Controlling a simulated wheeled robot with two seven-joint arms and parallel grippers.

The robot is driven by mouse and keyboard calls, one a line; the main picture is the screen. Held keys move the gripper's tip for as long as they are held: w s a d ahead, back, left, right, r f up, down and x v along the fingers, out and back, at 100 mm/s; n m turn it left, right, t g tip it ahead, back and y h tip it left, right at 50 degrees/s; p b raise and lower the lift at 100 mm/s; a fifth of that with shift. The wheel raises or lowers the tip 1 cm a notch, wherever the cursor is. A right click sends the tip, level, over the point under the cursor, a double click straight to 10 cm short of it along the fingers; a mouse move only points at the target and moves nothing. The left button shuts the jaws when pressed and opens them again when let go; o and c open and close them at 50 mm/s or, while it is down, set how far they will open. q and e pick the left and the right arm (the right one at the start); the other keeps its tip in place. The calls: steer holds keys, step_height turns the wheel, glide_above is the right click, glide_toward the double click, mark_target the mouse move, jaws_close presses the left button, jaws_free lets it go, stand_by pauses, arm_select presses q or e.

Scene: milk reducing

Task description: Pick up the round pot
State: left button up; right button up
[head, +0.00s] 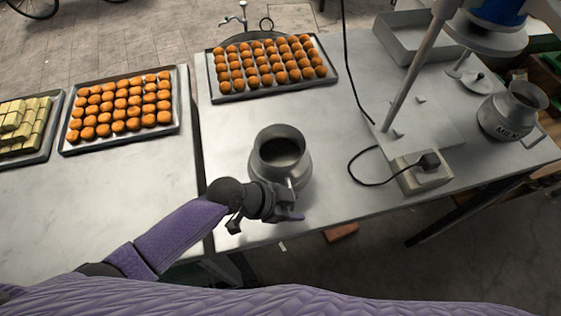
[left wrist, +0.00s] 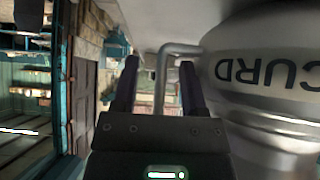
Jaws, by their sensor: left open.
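The round pot (head: 270,142) is a grey metal vessel with a wide open mouth, standing upright on the metal table near its front edge. In the left wrist view the pot (left wrist: 270,85) fills the right side and bears the letters CURD. Its bent side handle (left wrist: 165,58) shows between the fingers. My left gripper (head: 287,205) is at the pot's near side, by the handle. In the left wrist view the gripper (left wrist: 159,68) is open, with a finger on each side of the handle. Whether a finger touches it I cannot tell. My right gripper is out of view.
A tray of round orange sweets (head: 222,88) lies behind the pot, another (head: 178,110) to the left. A milk can (head: 505,115), a socket box (head: 420,180) and its black cable stand to the right. The table left of the pot is clear.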

arm_select(q)
jaws_close()
steer(key=shift+w, duration=0.1)
stand_by(1.3)
